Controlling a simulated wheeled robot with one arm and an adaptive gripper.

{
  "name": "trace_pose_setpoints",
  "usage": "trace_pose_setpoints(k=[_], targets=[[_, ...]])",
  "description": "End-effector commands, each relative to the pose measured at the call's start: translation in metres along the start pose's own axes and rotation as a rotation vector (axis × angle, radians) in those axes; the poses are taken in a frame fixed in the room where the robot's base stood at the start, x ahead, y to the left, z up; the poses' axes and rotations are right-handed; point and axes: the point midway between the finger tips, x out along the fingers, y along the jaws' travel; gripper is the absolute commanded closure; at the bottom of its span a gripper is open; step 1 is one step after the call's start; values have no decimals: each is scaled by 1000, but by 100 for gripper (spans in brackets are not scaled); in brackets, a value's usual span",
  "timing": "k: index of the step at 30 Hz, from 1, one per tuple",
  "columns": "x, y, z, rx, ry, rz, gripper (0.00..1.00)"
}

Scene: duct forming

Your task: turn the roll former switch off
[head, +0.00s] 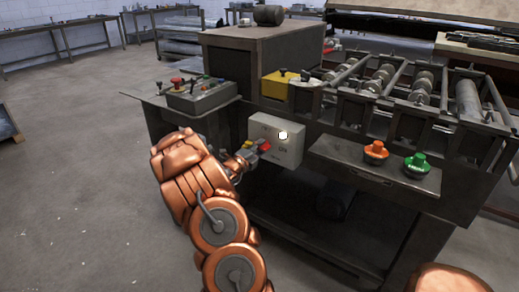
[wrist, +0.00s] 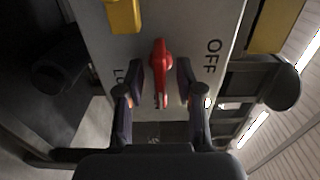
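The roll former switch is a red handle (wrist: 160,70) on a pale grey box (head: 290,143) on the front of the roll former. In the wrist view the handle stands between the two fingers of my gripper (wrist: 157,108), with a gap on each side. The gripper is open. The word OFF shows on the panel (wrist: 202,20) to the right of the handle; lettering on the left is partly hidden by a finger. In the head view my gripper (head: 247,154) is at the box's left side, and the red handle (head: 265,146) shows at its tip.
A control box (head: 200,95) with several buttons sits on a side shelf at left. An orange knob (head: 375,151) and a green knob (head: 416,163) stand on a ledge right of the switch box. Rollers (head: 423,82) lie above.

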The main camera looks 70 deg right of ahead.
Motion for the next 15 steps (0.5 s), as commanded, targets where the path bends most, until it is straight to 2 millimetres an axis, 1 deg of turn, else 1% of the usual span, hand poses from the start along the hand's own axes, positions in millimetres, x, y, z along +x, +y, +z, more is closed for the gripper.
trace_pose_setpoints(k=[2, 3, 13, 15], targets=[[0, 0, 0, 0, 0, 0, 64], [0, 0, 0, 0, 0, 0, 66], [0, 0, 0, 0, 0, 1, 100], [0, 0, 0, 0, 0, 1, 100]])
